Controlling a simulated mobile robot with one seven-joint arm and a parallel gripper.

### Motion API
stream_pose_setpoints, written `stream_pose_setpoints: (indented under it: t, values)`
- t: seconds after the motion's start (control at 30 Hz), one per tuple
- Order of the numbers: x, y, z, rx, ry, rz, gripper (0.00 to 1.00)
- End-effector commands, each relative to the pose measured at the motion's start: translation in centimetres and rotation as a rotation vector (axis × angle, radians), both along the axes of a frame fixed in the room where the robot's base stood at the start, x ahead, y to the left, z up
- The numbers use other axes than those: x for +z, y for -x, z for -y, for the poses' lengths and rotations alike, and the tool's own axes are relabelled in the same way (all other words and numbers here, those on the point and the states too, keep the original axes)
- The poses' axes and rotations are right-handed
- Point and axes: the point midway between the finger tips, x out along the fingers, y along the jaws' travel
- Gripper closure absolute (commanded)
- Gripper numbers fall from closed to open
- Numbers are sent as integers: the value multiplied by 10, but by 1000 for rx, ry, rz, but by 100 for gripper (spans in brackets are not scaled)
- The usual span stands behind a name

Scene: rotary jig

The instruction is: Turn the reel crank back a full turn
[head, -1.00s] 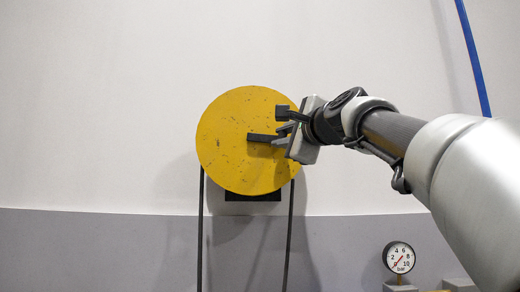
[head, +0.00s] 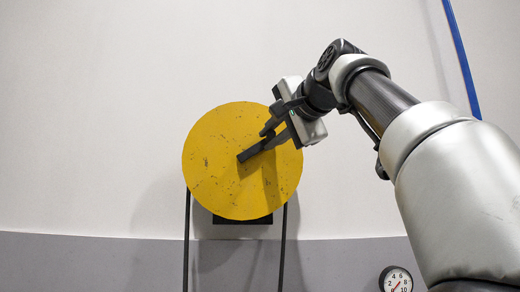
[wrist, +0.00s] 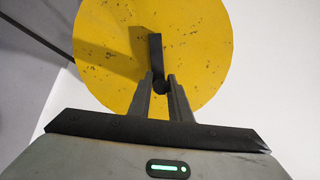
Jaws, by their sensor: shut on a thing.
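The reel is a round yellow disc (head: 215,180) with dark specks, mounted on the wall. Its dark crank arm (head: 252,152) runs from the disc's middle up and to the right. My gripper (head: 272,135) comes in from the upper right and is shut on the crank's outer end. In the wrist view the yellow disc (wrist: 110,40) fills the top, and the crank arm (wrist: 155,50) points down to a dark rounded handle between my gripper's two fingertips (wrist: 161,84). The fingers partly hide the handle in the head view.
Two dark straps (head: 186,240) hang down from the disc's sides. A dark block (head: 242,218) shows below the disc. A round pressure gauge (head: 396,280) is at the lower right, and a blue hose (head: 462,60) runs down the wall at the upper right.

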Motion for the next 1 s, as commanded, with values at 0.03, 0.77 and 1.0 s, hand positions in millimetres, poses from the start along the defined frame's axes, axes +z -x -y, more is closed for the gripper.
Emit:
stream_pose_setpoints:
  t: [0.03, 0.77, 1.0]
  values:
    - [1, -1, 0, -1, 10, 3, 100]
    - [1, -1, -1, 0, 23, -1, 64]
    - [1, 3, 1, -1, 22, -1, 64]
